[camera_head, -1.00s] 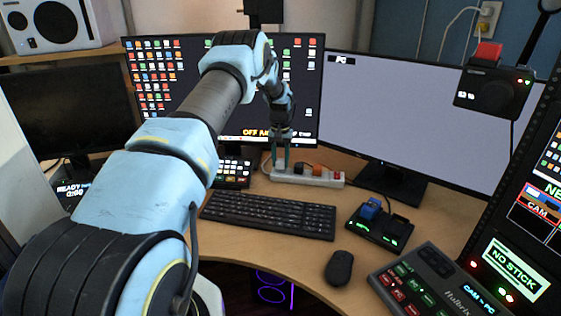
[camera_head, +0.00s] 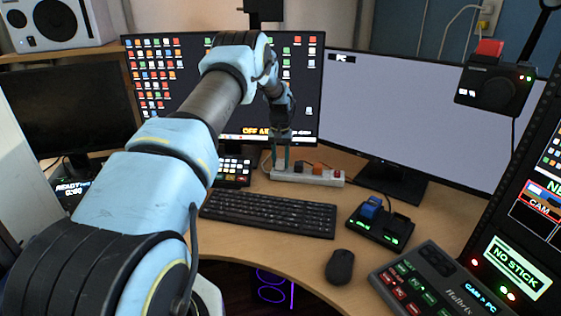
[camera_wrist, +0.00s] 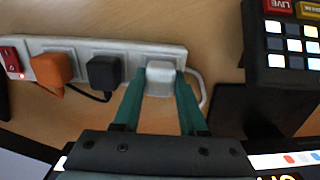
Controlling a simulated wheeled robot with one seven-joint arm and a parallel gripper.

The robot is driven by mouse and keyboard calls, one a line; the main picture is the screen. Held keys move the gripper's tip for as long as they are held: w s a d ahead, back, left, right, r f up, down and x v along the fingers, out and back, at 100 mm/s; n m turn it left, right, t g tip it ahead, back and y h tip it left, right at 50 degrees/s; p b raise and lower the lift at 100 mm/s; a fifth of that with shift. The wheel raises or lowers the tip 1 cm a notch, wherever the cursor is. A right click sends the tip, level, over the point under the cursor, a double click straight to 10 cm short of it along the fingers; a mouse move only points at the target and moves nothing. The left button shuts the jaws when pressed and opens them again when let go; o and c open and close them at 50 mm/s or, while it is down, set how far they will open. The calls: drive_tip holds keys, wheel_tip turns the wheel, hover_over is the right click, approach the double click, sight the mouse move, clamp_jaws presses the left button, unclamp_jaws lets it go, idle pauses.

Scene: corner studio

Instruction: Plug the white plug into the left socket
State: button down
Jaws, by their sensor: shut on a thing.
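The white plug (camera_wrist: 160,72) is between the green fingers of my gripper (camera_wrist: 158,88) in the wrist view, at the end of the white power strip (camera_wrist: 135,48). My gripper is shut on it. The plug overlaps the end socket, which it hides; I cannot tell how deep it sits. In the head view my gripper (camera_head: 281,163) points down at the left end of the power strip (camera_head: 325,182), and the white plug is hard to make out there.
A black plug (camera_wrist: 104,73) and an orange plug (camera_wrist: 52,68) sit in the neighbouring sockets, with a red switch (camera_wrist: 11,60) at the far end. A button pad (camera_head: 233,171) is left of the strip, a keyboard (camera_head: 268,214) in front, and monitors (camera_head: 415,115) behind.

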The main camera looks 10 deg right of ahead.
drive_tip(key=shift+f, duration=0.2)
drive_tip(key=shift+c, duration=1.8)
unclamp_jaws()
wheel_tip(320, 180, up, 11)
drive_tip(key=b, duration=0.3)
drive_tip(key=shift+f, duration=0.1)
